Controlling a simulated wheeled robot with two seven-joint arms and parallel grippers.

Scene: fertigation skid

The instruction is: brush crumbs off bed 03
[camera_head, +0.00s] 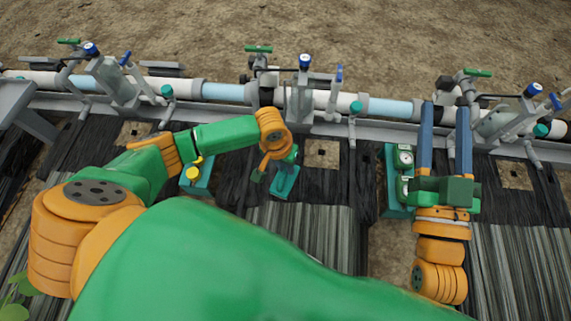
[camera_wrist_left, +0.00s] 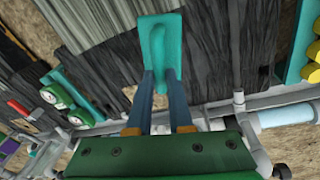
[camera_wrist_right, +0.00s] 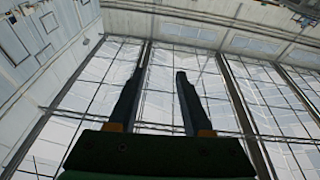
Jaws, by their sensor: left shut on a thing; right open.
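In the head view my left gripper (camera_head: 284,162) points down over the dark bed strip in the middle. It is shut on a teal tool (camera_head: 285,182), probably the brush. In the left wrist view the tool (camera_wrist_left: 160,35) shows a flat oblong base, with its grip between my left fingers (camera_wrist_left: 159,78). The tool is close over the dark bed covering (camera_wrist_left: 215,60); I cannot tell whether it touches. My right gripper (camera_head: 445,112) is open and empty at the right, pointing up; its wrist view shows only roof and walls. I cannot make out crumbs or a bed number.
A pipe (camera_head: 222,91) with several valves runs across the back on a grey rail (camera_head: 335,129). A teal gauge block (camera_head: 395,200) stands left of my right gripper. A teal block with yellow knobs (camera_head: 197,176) stands left of the tool. Tan square patches (camera_head: 322,154) show in the beds.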

